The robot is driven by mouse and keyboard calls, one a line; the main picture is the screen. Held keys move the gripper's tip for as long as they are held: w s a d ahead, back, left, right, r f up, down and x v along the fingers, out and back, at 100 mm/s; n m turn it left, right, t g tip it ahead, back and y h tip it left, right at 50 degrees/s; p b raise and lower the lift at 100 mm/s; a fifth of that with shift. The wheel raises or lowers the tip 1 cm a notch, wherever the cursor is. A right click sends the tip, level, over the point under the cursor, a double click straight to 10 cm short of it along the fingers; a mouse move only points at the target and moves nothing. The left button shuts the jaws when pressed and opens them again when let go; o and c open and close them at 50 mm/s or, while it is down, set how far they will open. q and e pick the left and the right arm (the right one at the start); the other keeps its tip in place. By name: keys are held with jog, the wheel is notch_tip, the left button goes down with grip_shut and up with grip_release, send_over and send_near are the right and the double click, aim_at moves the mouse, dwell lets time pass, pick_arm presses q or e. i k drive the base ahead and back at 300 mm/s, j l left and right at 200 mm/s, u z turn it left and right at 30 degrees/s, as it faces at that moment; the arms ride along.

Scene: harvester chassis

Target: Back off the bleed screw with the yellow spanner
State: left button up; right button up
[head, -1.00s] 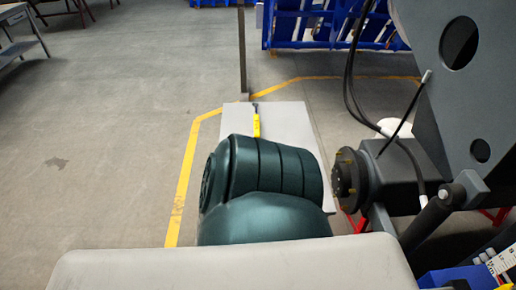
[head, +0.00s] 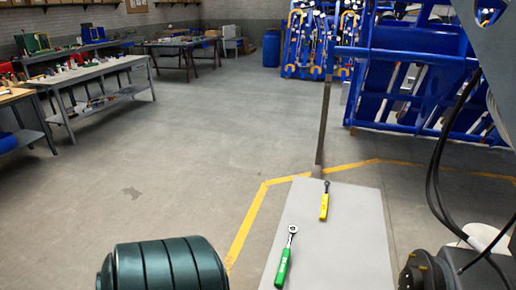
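The yellow spanner (head: 324,206) lies on a pale grey tabletop (head: 350,250), near its far end, with its dark head pointing away from me. A green spanner (head: 284,262) with a silver ring head lies nearer, close to the left edge of the same top. A dark round hub (head: 424,272) with brass-coloured studs is at the lower right, partly cut off by the frame. I cannot make out the bleed screw. Neither of my grippers is in view.
Grey chassis plate and black hoses (head: 436,170) hang at the right. A thin post (head: 324,125) stands beyond the tabletop. Blue frames (head: 425,85) are behind it. Workbenches (head: 95,95) stand far left. The floor between is clear, with yellow line marking (head: 246,229).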

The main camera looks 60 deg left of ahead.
aim_at(324, 212)
jog(key=i+l+u, duration=0.1)
jog(key=u, duration=1.45)
jog(key=z, duration=2.35)
jog(key=u, duration=2.35)
jog(key=i+j+z, duration=0.1)
jog(key=j, duration=0.35)
jog(key=i+j+z, duration=0.1)
jog(key=i+j, duration=0.15)
jog(key=j, duration=0.15)
jog(key=i+j+z, duration=0.1)
jog(key=j, duration=0.35)
jog(key=i+j+z, duration=0.15)
jog(key=j, duration=0.35)
jog(key=i+j+z, duration=0.1)
jog(key=j, duration=0.35)
